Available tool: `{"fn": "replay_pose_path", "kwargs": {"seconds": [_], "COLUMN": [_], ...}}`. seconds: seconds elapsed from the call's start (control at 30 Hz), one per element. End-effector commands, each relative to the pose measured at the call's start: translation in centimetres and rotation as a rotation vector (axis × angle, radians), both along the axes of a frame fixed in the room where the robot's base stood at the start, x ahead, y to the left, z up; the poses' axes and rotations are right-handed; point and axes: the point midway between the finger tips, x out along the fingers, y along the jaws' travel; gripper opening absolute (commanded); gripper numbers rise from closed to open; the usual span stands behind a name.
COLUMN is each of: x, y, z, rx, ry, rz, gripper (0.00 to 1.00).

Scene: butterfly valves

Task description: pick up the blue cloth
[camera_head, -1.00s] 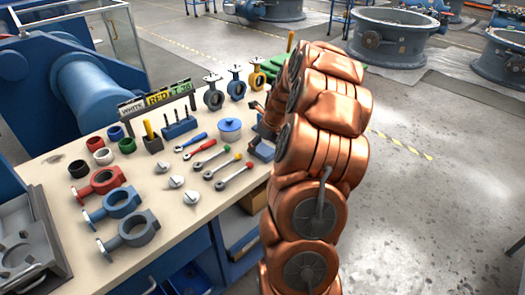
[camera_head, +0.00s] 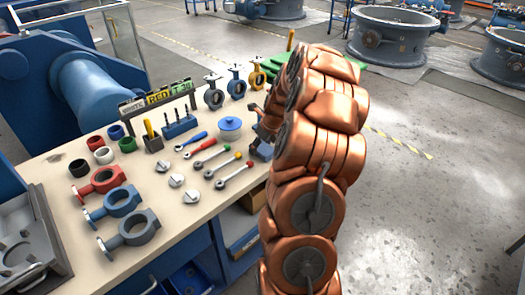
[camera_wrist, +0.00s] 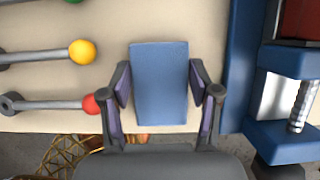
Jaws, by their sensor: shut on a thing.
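The blue cloth (camera_wrist: 160,80) is a flat, folded blue rectangle in the middle of the wrist view. My gripper (camera_wrist: 165,88) has one finger against each side of it, shut on the cloth. The far end of the cloth sticks out past the fingertips over the pale bench top. In the head view, the cloth (camera_head: 262,150) is a small dark blue patch by the bench's right edge. My gripper (camera_head: 262,132) is there too, partly hidden behind my copper arm.
Wrenches with a yellow ball (camera_wrist: 82,52) and a red ball (camera_wrist: 92,104) lie left of the cloth. A blue vise (camera_wrist: 285,125) stands close on the right.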

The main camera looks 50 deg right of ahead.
Motion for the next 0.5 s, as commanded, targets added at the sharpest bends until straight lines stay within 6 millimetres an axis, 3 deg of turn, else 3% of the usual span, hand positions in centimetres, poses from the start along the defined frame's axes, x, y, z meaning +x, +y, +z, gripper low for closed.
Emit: {"fn": "replay_pose_path", "kwargs": {"seconds": [0.27,0.5], "x": [0.0,0.1], "y": [0.0,-0.1], "z": [0.4,2.6], "rx": [0.0,-0.003], "ry": [0.0,-0.002], "rz": [0.0,0.0], "gripper": [0.33,0.33]}}
